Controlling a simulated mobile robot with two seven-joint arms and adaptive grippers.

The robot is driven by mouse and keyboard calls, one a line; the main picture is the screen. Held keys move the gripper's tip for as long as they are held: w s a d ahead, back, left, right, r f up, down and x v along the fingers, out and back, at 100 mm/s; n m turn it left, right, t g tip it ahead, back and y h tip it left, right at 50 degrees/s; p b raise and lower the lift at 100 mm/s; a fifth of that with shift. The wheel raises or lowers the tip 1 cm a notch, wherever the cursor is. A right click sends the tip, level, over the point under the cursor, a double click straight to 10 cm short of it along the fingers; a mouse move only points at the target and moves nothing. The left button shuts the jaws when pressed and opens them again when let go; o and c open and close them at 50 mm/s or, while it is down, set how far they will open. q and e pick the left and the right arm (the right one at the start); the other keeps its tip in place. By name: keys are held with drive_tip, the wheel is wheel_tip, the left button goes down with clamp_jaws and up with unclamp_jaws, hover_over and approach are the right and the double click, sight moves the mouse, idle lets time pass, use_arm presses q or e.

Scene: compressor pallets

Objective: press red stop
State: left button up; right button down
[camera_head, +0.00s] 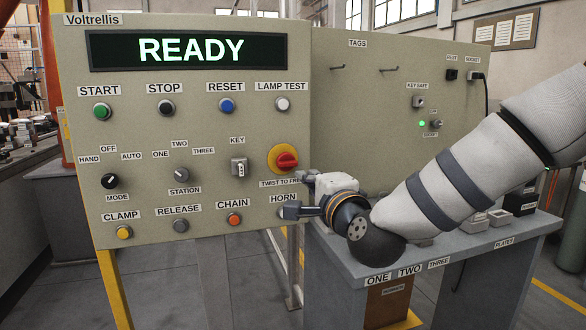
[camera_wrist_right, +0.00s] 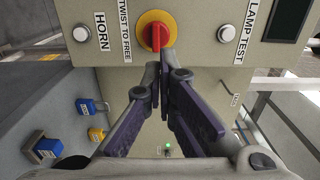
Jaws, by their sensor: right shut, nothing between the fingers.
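The red stop knob (camera_head: 287,161) sits on a round yellow plate at the right side of the beige control panel, above a "TWIST TO FREE" label. In the right wrist view the red knob (camera_wrist_right: 156,36) is just beyond my fingertips. My right gripper (camera_head: 292,210) is shut and empty, in front of the panel's lower right, below the knob and over the HORN button's place. In the wrist view the fingertips (camera_wrist_right: 160,68) point at the knob's lower edge; I cannot tell whether they touch it. My left gripper is not in view.
The panel's display (camera_head: 190,50) reads READY. A black STOP button (camera_head: 166,108) is among the upper buttons. HORN (camera_wrist_right: 80,33) and LAMP TEST (camera_wrist_right: 225,33) buttons flank the knob in the wrist view. A grey table (camera_head: 430,262) stands below my right arm.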

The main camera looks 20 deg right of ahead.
sight(290, 163)
drive_tip(key=w, duration=0.6)
drive_tip(key=w+b, duration=0.1)
drive_tip(key=w, duration=0.2)
drive_tip(key=shift+w+a+f, duration=0.2)
drive_tip(key=shift+w+f, duration=0.05)
drive_tip(key=shift+w, duration=0.05)
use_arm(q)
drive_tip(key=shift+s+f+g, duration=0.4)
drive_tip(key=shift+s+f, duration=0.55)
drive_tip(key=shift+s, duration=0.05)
use_arm(e)
drive_tip(key=shift+w+r, duration=0.15)
drive_tip(key=shift+w, duration=0.1)
drive_tip(key=shift+w+f+b, duration=0.2)
drive_tip(key=shift+w+b, duration=0.15)
drive_tip(key=shift+w, duration=0.6)
drive_tip(key=shift+s+r, duration=0.1)
drive_tip(key=shift+r, duration=0.1)
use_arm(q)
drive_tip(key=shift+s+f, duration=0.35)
